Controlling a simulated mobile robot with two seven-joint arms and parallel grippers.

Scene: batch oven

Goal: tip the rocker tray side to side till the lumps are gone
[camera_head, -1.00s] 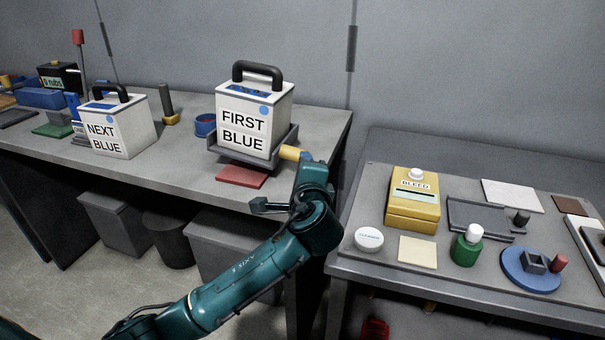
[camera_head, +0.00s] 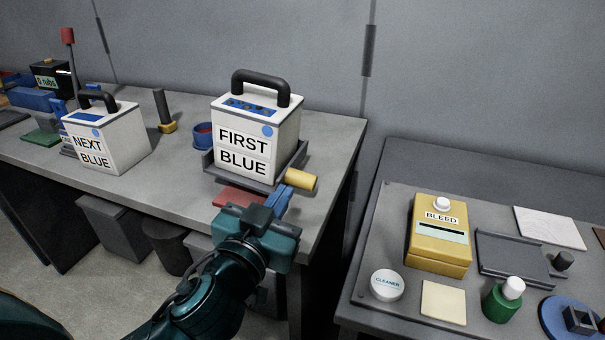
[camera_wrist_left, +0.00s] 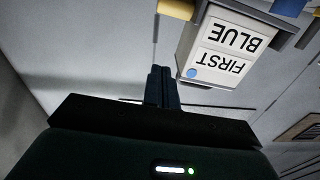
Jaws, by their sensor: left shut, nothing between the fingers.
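The rocker tray (camera_head: 289,172) is dark grey with a yellow handle (camera_head: 301,180) at its right. It stands on the left bench and holds a white box (camera_head: 253,140) labelled FIRST BLUE, with a black carrying handle. The lumps are not visible. My left gripper (camera_head: 283,198) is shut and empty, just in front of and below the yellow handle, apparently apart from it. In the left wrist view, the shut fingers (camera_wrist_left: 161,84) point toward the wall, with the box (camera_wrist_left: 221,48) upside down at right and the yellow handle (camera_wrist_left: 177,9) at the top. My right gripper is not in view.
A NEXT BLUE box (camera_head: 108,137) stands left of the tray. A red pad (camera_head: 236,197) lies in front of the tray, and a blue round dish (camera_head: 203,134) sits behind-left. The right bench carries a yellow BLEED box (camera_head: 438,240) and other items; a gap separates the benches.

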